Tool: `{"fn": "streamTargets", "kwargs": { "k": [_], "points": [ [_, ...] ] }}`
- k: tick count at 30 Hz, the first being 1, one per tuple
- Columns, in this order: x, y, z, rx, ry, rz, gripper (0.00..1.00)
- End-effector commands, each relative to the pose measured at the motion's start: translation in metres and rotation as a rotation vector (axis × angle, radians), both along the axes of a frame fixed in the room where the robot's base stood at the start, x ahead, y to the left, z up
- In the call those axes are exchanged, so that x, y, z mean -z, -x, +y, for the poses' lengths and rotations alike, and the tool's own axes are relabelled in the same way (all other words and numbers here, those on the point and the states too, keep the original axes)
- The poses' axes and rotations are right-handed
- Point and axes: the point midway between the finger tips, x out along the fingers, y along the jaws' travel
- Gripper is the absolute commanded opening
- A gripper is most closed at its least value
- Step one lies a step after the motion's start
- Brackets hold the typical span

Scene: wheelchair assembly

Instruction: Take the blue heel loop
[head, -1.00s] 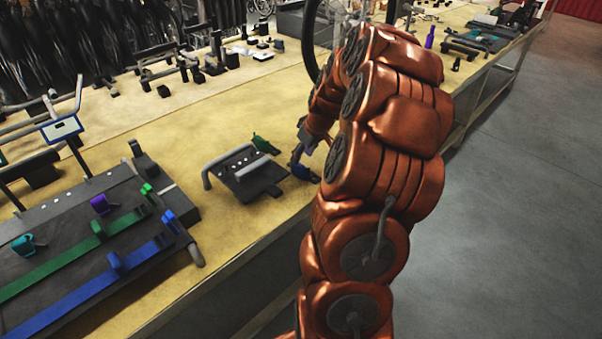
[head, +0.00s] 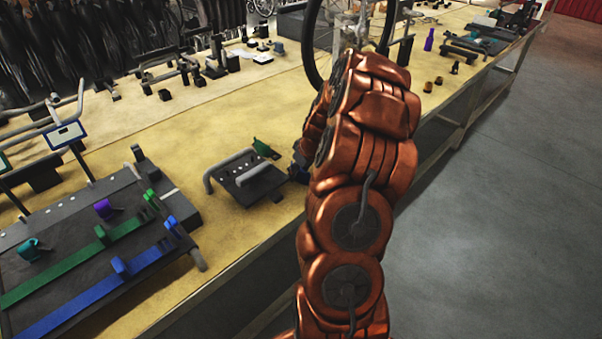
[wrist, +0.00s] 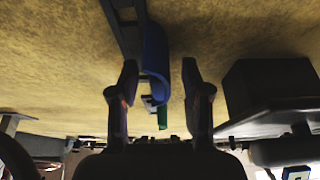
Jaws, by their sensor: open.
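In the wrist view, the blue heel loop (wrist: 155,57) is a curved blue piece beside a dark bar. It shows between the two fingers of my gripper (wrist: 160,66), nearer the left finger. The fingers are apart and open, and I cannot tell whether either touches the loop. In the head view my arm hides the loop, and only a dark bit of my gripper (head: 299,160) shows at the arm's left edge. A green heel loop (head: 264,148) lies close by on the table; a green piece (wrist: 162,117) also shows beyond the blue one in the wrist view.
A dark footplate with grey tubes (head: 243,180) is left of my gripper. Further left, a dark tray (head: 75,213) holds a blue strap (head: 85,301), a green strap (head: 60,270) and small parts. A wheel (head: 309,45) stands behind. Bare wooden table (head: 170,135) lies between.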

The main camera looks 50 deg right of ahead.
Motion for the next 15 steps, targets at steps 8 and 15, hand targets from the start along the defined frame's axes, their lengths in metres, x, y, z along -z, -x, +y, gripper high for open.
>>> {"fn": "streamTargets", "kwargs": {
  "k": [8,15],
  "points": [
    [0.0029,-0.0014,-0.0001,0.000,0.001,-0.001,0.48],
    [0.0029,-0.0013,-0.0002,0.001,0.001,-0.001,0.23]
  ]
}}
